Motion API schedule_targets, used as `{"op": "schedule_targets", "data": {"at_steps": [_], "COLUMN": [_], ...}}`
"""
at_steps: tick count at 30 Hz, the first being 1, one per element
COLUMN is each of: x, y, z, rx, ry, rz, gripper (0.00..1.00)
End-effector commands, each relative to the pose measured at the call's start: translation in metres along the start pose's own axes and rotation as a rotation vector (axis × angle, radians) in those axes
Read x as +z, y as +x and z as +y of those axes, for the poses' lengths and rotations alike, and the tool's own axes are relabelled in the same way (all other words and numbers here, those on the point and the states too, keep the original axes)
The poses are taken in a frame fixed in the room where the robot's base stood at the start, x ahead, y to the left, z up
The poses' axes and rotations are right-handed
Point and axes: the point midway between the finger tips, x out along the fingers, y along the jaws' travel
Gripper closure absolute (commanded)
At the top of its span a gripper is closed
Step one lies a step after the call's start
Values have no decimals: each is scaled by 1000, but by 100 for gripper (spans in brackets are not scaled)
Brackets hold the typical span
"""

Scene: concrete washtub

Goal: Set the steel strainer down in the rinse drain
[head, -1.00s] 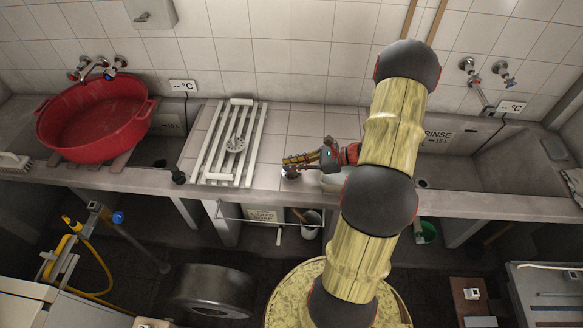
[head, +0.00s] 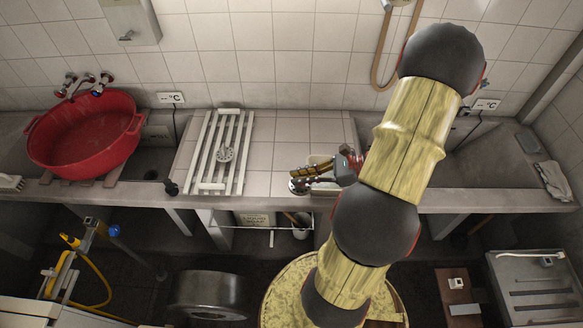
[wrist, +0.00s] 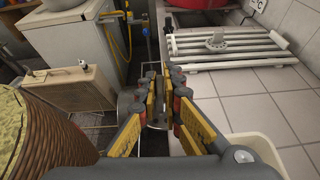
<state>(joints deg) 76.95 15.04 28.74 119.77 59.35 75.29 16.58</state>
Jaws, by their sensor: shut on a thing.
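My gripper (head: 299,180) is shut on the steel strainer (head: 297,187), a small grey disc at its fingertips over the front edge of the tiled counter. In the wrist view the fingers (wrist: 160,105) close on a thin grey piece (wrist: 157,116), mostly hidden between them. The right-hand basin (head: 485,165) lies to the right of my gripper. My arm covers its left part, and the rinse drain is hidden in both current views.
A white slatted rack (head: 240,150) with a grey perforated disc (head: 225,154) lies left of my gripper. A pale tub (head: 318,162) stands close by it. A red basin (head: 85,140) sits far left. A folded cloth (head: 553,180) lies on the right ledge.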

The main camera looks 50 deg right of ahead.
Motion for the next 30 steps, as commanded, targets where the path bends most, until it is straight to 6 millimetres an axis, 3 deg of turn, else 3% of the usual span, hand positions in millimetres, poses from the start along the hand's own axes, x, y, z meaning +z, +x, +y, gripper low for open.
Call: {"op": "schedule_targets", "data": {"at_steps": [7, 13, 17, 22, 27, 30], "x": [2, -1, -1, -2, 8, 15], "y": [-8, -8, -10, -10, 24, 51], "z": [9, 3, -27, -82, -125, -140], "rx": [0, -16, -113, -300, -416, -453], "ry": [0, 6, 46, 124, 174, 189], "rz": [-1, -1, -4, -8, -10, -10], "gripper": [100, 100, 100, 100, 100, 100]}}
